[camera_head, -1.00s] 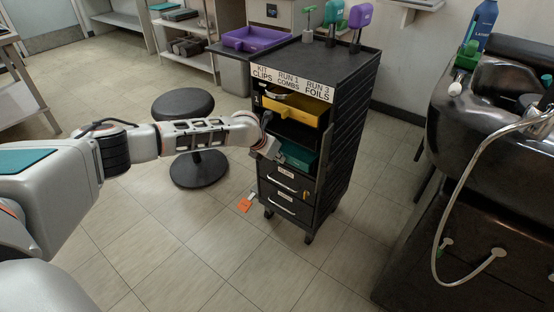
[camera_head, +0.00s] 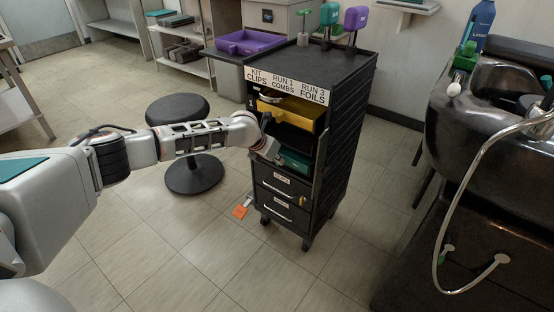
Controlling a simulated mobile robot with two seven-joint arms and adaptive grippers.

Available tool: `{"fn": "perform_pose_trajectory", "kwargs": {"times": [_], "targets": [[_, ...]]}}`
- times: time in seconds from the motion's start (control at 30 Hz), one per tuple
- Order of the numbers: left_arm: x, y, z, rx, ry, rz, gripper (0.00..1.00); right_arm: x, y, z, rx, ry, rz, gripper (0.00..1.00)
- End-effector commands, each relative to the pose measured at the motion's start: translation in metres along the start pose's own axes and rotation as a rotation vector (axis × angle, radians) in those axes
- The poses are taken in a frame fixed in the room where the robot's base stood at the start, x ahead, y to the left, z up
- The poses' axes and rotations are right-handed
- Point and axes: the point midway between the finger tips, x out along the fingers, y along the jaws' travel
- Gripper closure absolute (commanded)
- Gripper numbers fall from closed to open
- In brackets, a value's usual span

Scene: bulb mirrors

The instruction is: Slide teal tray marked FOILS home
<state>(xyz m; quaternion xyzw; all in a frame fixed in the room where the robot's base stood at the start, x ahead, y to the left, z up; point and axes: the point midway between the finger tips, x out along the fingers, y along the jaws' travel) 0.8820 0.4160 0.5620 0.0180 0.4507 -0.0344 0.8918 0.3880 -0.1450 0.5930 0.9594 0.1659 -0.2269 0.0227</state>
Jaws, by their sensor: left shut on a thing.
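The teal tray (camera_head: 295,160) sits in a lower bay of the black trolley (camera_head: 333,150), below the yellow tray (camera_head: 300,118) and above the black drawers. Its front end projects a little from the bay, and any mark on it is too small to read. My left gripper (camera_head: 275,156) is at the tray's front left, shut on the tray's front end; the fingers are small and partly hidden by the wrist. A white label on top of the trolley front reads KIT CLIPS, RUN 1 COMBS, RUN 3 FOILS. My right gripper is out of view.
A purple tray (camera_head: 250,42) rests on the trolley's left side shelf. A black wash basin (camera_head: 490,100) with a hose is at right.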

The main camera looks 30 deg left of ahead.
Motion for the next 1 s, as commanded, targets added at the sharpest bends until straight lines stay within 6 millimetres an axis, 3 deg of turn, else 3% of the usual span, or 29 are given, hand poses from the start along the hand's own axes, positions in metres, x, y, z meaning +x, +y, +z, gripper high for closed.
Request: {"fn": "perform_pose_trajectory", "kwargs": {"times": [0.37, 0.4, 0.47, 1.0], "targets": [[0.0005, 0.0003, -0.0005, 0.000, 0.000, 0.000, 1.00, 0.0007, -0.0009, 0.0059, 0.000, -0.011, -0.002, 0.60], [0.0005, 0.0003, -0.0005, 0.000, 0.000, 0.000, 0.86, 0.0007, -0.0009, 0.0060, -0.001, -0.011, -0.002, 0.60], [0.0006, 0.0003, -0.0006, 0.000, 0.000, 0.000, 0.71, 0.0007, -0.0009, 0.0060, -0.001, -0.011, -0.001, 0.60], [0.0009, 0.0003, -0.0013, 0.000, 0.001, 0.000, 0.69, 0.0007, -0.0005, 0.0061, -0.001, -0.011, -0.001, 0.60]]}}
